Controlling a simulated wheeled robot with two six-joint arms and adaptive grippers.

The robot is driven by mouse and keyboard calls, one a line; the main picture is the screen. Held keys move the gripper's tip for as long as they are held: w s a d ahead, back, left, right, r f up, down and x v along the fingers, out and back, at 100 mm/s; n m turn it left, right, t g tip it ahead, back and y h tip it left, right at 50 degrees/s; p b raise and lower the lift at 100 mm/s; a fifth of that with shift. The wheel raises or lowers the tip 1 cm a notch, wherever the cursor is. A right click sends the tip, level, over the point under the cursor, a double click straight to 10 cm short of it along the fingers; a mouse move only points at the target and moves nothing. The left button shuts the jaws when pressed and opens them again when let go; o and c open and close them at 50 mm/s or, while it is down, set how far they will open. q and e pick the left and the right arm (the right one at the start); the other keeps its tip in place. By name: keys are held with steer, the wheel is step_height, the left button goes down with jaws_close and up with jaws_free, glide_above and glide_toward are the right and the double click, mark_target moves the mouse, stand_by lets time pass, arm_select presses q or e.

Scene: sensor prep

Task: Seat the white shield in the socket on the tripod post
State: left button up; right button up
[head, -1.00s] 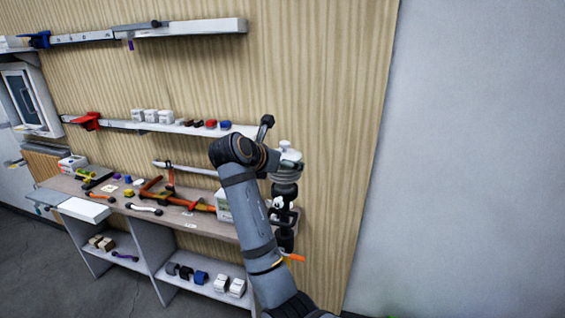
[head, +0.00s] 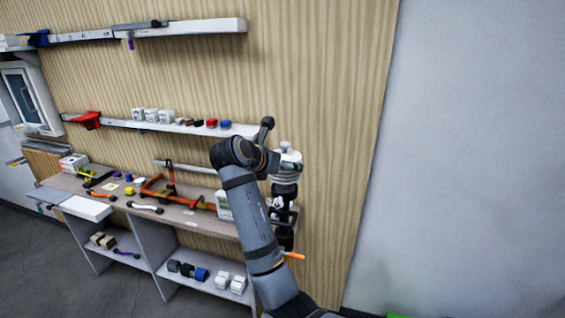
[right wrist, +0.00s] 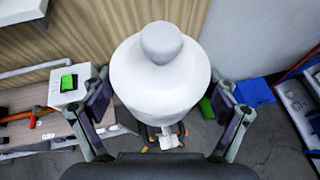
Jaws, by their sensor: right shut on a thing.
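The white shield (right wrist: 160,85) is a rounded dome with a knob on top. It fills the middle of the right wrist view, upright between the fingers of my right gripper (right wrist: 163,100), which is shut on it. In the head view the shield (head: 287,160) shows at the upper right of my right arm, in front of the wood-panelled wall. Beneath it in the wrist view are a small pale part and orange-and-dark pieces near the floor, partly hidden by the shield. I cannot make out the tripod post's socket. My left gripper is in neither current view.
A workbench (head: 172,217) with tools and clamps stands left of my right arm. A shelf (head: 240,129) with small blocks runs above it. In the wrist view a blue item (right wrist: 256,92) lies at right. Grey floor lies below the shield.

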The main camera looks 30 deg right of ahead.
mark_target(284, 144)
steer(key=shift+f, duration=0.6)
stand_by(0.6)
steer(key=o, duration=1.1)
steer(key=shift+c, duration=0.2)
steer(key=shift+r, duration=0.1)
step_height(284, 144, up, 7)
steer(key=p, duration=1)
